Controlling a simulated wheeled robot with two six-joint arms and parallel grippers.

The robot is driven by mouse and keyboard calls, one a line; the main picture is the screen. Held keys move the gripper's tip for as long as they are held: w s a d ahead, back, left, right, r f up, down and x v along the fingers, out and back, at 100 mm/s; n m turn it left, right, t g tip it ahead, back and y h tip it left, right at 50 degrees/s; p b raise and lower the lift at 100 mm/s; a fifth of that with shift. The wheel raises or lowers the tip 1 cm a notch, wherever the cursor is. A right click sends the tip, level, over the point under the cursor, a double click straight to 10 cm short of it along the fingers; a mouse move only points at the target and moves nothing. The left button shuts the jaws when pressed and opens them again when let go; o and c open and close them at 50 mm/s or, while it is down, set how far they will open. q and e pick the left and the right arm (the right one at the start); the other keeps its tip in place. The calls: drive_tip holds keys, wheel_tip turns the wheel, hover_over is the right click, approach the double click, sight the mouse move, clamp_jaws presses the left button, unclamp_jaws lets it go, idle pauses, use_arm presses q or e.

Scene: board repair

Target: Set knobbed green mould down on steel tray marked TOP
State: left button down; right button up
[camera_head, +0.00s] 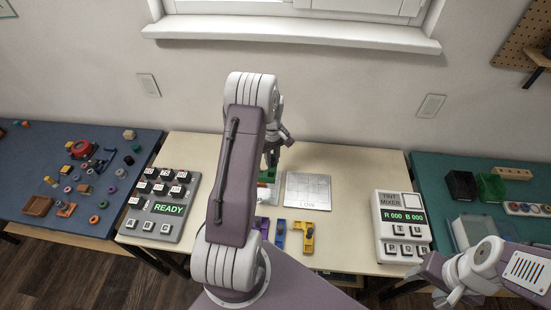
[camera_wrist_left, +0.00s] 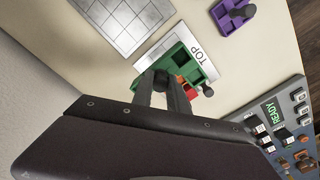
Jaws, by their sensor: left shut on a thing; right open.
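The green mould (camera_wrist_left: 172,68) shows in the wrist view, with square compartments, a dark knob and red in one compartment. My left gripper (camera_wrist_left: 168,98) is shut on it. In the head view my left gripper (camera_head: 271,161) and the green mould (camera_head: 268,174) are partly hidden by my arm. The steel tray marked TOP (camera_wrist_left: 203,52) lies under or just below the mould, which covers much of it; I cannot tell if they touch. The tray's edge also shows in the head view (camera_head: 273,186). My right gripper (camera_head: 446,297) is open, at the lower right.
A steel tray marked LOW (camera_head: 308,190) lies right of the TOP tray. Purple, blue and yellow moulds (camera_head: 303,237) lie in front. Side tables hold loose parts and bins.

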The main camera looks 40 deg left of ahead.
sight(272, 172)
use_arm(q)
wheel_tip(272, 172, down, 8)
drive_tip(key=b, duration=0.6)
drive_tip(key=shift+f+b, duration=0.1)
drive_tip(key=shift+b, duration=0.2)
drive_tip(key=shift+f+b, duration=0.35)
drive_tip(key=shift+f, duration=0.2)
drive_tip(key=c, duration=1.2)
unclamp_jaws()
wheel_tip(272, 172, up, 9)
drive_tip(key=shift+s+r, duration=0.1)
